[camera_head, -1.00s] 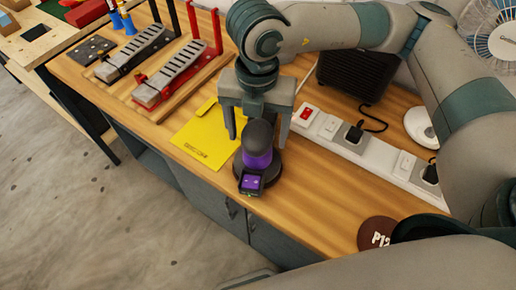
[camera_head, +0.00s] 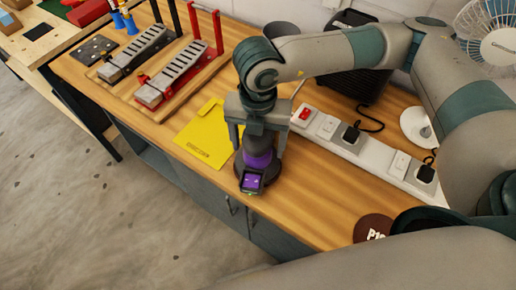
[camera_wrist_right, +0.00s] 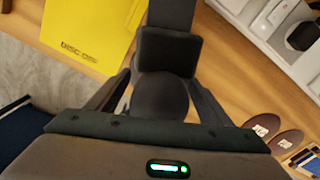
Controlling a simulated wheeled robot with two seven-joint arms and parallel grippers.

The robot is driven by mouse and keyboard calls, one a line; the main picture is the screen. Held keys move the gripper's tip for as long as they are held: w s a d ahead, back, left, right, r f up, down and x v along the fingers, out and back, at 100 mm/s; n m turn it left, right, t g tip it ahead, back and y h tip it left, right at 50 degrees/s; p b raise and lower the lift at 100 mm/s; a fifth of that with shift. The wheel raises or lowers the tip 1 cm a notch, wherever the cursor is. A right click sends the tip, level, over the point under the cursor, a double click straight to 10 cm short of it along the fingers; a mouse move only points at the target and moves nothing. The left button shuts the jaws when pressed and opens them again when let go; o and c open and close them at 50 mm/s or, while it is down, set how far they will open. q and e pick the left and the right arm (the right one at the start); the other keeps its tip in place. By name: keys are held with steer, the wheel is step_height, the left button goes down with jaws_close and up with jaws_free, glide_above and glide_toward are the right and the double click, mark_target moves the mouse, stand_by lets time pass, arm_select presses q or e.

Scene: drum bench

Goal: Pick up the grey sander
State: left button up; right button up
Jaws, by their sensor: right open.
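The grey sander (camera_head: 257,160), with a purple band and a small dark end piece with a purple face, stands upright on the wooden bench near its front edge. In the right wrist view its rounded dark head (camera_wrist_right: 160,98) sits between the fingers. My right gripper (camera_head: 259,148) points down over the sander, one finger on each side of its top. The jaws are open; the gripper hides part of the sander's top. Whether a finger touches it, I cannot tell. My left gripper is in neither view.
A yellow folder (camera_head: 205,138) lies just left of the sander. A white power strip (camera_head: 375,155) with black plugs runs along the right. Red and black slotted racks (camera_head: 172,78) stand at the back left. A brown round disc (camera_head: 372,228) lies front right.

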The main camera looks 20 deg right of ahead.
stand_by(0.3)
steer(key=c, duration=1.2)
steer(key=shift+r, duration=0.1)
steer(key=shift+c, duration=0.7)
steer(key=shift+w+r, duration=0.1)
steer(key=shift+w, duration=0.05)
